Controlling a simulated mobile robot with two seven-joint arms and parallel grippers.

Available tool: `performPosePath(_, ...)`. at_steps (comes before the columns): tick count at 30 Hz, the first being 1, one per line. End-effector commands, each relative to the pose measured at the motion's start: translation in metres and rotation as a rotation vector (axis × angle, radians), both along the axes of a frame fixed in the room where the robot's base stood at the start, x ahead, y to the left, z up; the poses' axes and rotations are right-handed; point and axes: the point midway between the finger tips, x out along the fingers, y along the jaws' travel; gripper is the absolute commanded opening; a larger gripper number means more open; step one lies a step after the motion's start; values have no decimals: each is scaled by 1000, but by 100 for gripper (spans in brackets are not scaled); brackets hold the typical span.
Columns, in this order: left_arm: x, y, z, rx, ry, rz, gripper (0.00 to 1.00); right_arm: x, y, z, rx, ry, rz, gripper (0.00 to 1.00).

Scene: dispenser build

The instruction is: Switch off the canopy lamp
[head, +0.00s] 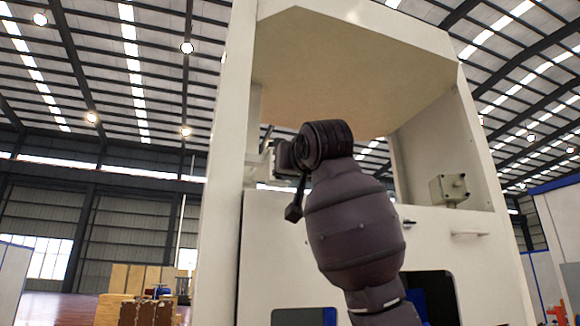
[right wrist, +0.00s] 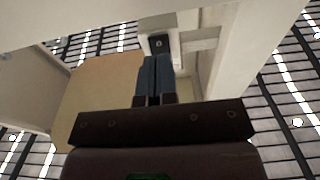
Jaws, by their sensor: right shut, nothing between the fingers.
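The dispenser's canopy (head: 345,75) is overhead, with a plain beige underside; no lit lamp shows on it. My right arm reaches up in front of the dispenser, and its gripper (head: 272,157) is by the inner side of the left post, partly hidden by the wrist. In the right wrist view the right gripper (right wrist: 155,60) is shut and empty. Its fingertips are right by a small dark switch plate (right wrist: 159,43) on a pale housing. I cannot tell whether they touch it. My left gripper is not in view.
The left post (head: 228,130) stands close beside the right gripper. A grey-green box (head: 449,190) with a knob is on the right side of the bay. A handle (head: 469,233) is on the white front below. Wooden crates (head: 135,280) stand far off at lower left.

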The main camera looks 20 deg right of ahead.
Motion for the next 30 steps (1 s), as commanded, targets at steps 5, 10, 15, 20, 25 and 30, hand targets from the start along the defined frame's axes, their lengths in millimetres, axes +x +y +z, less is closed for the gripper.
performPosePath(5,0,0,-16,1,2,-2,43,-40,-1,-6,1,-7,2,0)
performPosePath(10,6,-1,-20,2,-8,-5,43,-70,-2,-9,1,-6,1,0)
performPosePath(15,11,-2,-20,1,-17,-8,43,-91,-3,-10,0,-5,1,0)
performPosePath(20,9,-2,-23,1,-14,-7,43,-99,-4,-11,0,-3,1,0)
performPosePath(25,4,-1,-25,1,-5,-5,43,-100,-4,-11,0,-3,1,0)
performPosePath(30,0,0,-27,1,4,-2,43,-100,-4,-10,0,-4,1,0)
